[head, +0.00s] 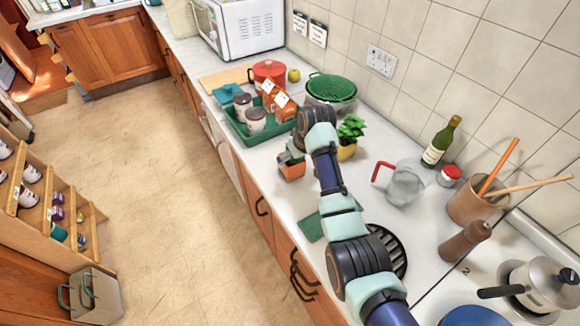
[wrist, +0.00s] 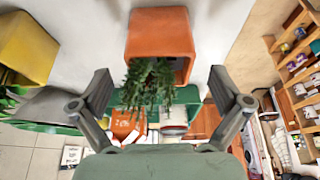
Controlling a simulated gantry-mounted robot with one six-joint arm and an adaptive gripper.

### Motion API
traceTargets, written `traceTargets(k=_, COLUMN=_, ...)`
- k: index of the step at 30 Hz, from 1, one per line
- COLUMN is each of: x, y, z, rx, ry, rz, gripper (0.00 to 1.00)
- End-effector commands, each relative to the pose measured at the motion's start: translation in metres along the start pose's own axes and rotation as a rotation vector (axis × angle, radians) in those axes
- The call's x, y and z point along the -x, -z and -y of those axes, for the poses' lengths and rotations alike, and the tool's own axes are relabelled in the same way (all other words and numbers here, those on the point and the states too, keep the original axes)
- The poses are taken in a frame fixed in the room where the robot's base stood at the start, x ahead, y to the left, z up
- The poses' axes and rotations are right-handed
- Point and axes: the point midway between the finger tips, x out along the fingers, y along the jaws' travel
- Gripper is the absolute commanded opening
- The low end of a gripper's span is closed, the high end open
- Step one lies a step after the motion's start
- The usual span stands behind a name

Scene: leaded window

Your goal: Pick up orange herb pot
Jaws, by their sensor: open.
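The orange herb pot (head: 292,171) stands on the white counter near its front edge, partly covered by my arm in the head view. In the wrist view the orange pot (wrist: 160,32) is straight ahead, with its dark green herb leaves (wrist: 148,85) reaching between my fingers. My gripper (wrist: 161,75) is open, one finger on each side of the leaves, with clear space between the fingers and the plant. In the head view my gripper (head: 289,156) is at the pot, its fingertips hard to make out.
A yellow pot (head: 347,152) with a green plant stands to the right, also in the wrist view (wrist: 28,45). A green tray (head: 248,136) holds jars and orange boxes behind. A glass jug (head: 404,187) with a red handle stands farther right. A green board (head: 311,228) lies in front.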

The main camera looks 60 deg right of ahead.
Motion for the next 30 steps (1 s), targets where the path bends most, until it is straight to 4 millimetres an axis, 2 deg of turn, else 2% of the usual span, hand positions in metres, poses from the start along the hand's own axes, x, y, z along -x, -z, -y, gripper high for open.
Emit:
traceTargets(k=3, x=-0.023, y=0.001, z=0.000, rx=0.000, ry=0.001, rz=0.003, gripper=1.00)
traceTargets(k=7, x=-0.043, y=0.003, z=0.000, rx=0.000, ry=0.001, rz=0.003, gripper=1.00)
traceTargets(k=16, x=-0.048, y=0.004, z=0.000, rx=0.001, ry=0.000, rz=0.000, gripper=0.98)
traceTargets(k=27, x=-0.048, y=0.004, z=0.000, rx=0.000, ry=0.000, rz=0.000, gripper=0.37)
traceTargets(k=30, x=-0.047, y=0.005, z=0.000, rx=0.001, ry=0.000, rz=-0.002, gripper=0.23)
